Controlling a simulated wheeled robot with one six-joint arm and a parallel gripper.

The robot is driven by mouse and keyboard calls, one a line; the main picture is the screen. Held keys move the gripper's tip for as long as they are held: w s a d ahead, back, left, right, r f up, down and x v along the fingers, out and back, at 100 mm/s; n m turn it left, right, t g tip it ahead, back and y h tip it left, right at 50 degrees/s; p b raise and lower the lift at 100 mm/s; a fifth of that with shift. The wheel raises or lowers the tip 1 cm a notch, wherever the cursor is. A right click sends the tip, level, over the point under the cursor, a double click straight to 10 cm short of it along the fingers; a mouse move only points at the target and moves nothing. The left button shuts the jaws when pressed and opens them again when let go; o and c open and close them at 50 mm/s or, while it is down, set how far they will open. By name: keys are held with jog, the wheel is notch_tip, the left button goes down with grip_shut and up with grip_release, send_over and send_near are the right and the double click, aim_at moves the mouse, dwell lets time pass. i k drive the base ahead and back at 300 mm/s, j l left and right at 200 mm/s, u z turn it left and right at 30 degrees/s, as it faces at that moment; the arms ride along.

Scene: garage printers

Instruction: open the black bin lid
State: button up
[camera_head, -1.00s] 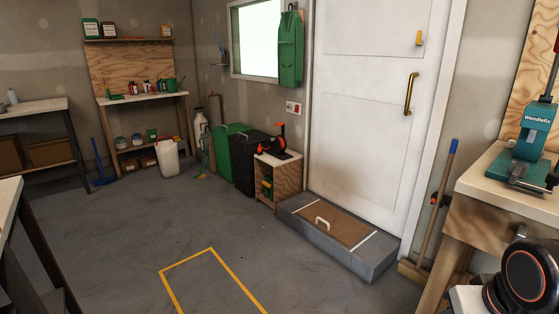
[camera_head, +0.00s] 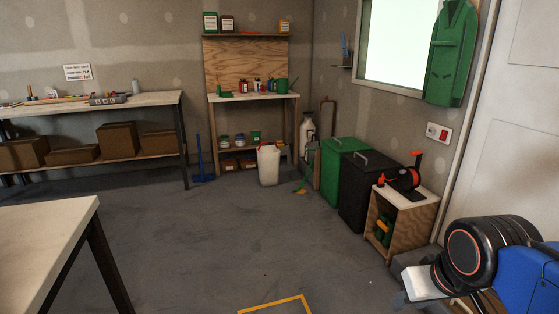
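The black bin (camera_head: 366,194) stands against the right wall. Its lid (camera_head: 371,162) lies shut on top and has a grey handle (camera_head: 361,157). A green bin (camera_head: 335,170) with its own lid and handle stands just to its left. My arm shows at the lower right, well apart from the bin. What can be seen of my gripper (camera_head: 408,300) is blurred and cut off near the bottom, so I cannot tell its fingers' state.
A small wooden cabinet (camera_head: 405,226) with a black and red tool on top stands right of the black bin. A pale table (camera_head: 45,240) fills the left front. The middle floor (camera_head: 230,230) is clear.

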aim_at(370, 162)
jog(key=i+l+u, duration=0.1)
jog(key=i+u, duration=0.3)
jog(key=i, duration=1.3)
jog(key=i+z, duration=0.45)
jog(key=i+j+z, duration=0.15)
jog(key=i+z, duration=0.25)
jog(key=i, duration=0.15)
jog(key=i+j+z, duration=0.3)
jog(key=i+z, duration=0.15)
jog(key=i+j+z, duration=0.45)
